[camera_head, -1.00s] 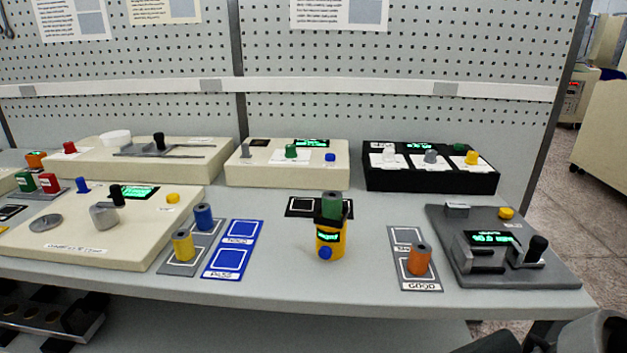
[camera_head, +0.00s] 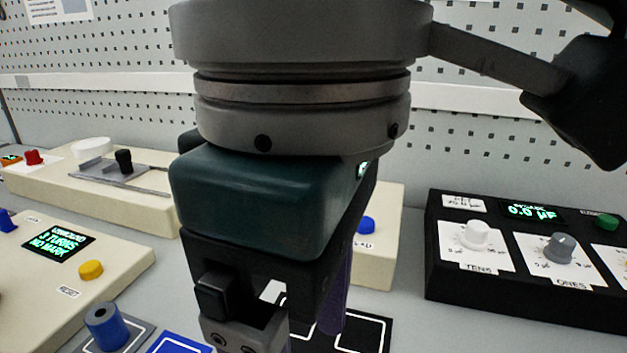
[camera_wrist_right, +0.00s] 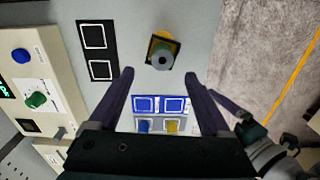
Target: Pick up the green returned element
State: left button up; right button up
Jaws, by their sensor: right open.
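The green element (camera_wrist_right: 167,47) shows in the right wrist view, seen from above with its grey holed end facing the camera.
A blue element (camera_head: 108,327) stands at lower left in the head view, beside a blue two-square mat (camera_head: 180,343). A black two-square mat (camera_wrist_right: 97,67) lies left of the stand in the wrist view. A black dial box (camera_head: 527,315) stands at the right.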

jog(key=shift+s+f, duration=0.2)
jog(key=shift+f, duration=0.9)
notch_tip(320, 180, down, 5)
jog(key=shift+f, duration=0.2)
grip_shut()
